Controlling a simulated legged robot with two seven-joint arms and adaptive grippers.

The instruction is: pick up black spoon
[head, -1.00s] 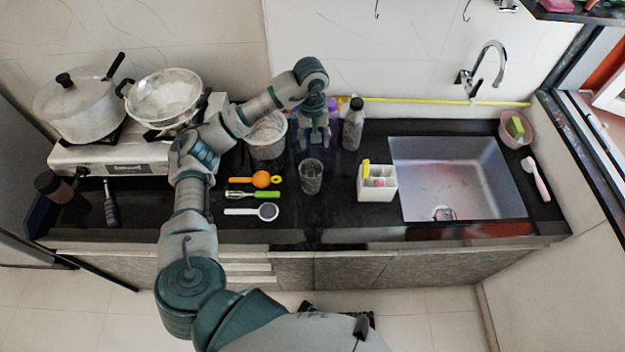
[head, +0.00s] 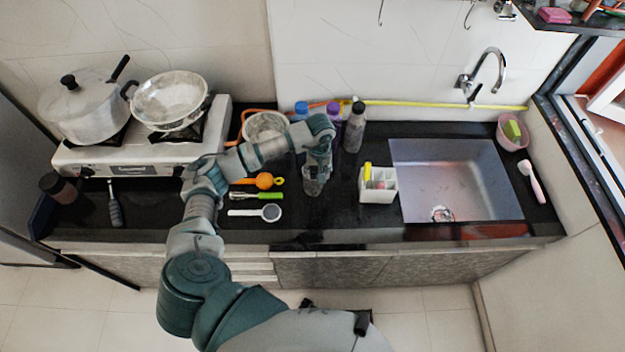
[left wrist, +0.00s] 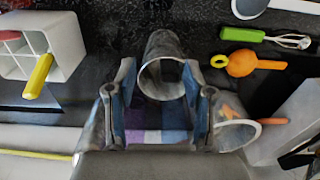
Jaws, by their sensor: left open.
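I cannot pick out a clearly black spoon. A utensil with a dark handle (head: 115,209) lies on the counter in front of the stove, at the left in the head view. A white-handled tool with a round grey head (head: 270,212) lies nearer the middle. My left gripper (head: 318,172) is open, pointing down at a clear grey cup (head: 311,188). In the left wrist view the cup (left wrist: 162,62) shows between the fingers of the gripper (left wrist: 160,92); I cannot tell whether they touch it. My right gripper is not in view.
An orange tool (head: 262,181) and a green-handled whisk (head: 262,195) lie left of the cup. Bottles (head: 355,128) and a pot (head: 264,126) stand behind. The stove (head: 120,155) is left.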

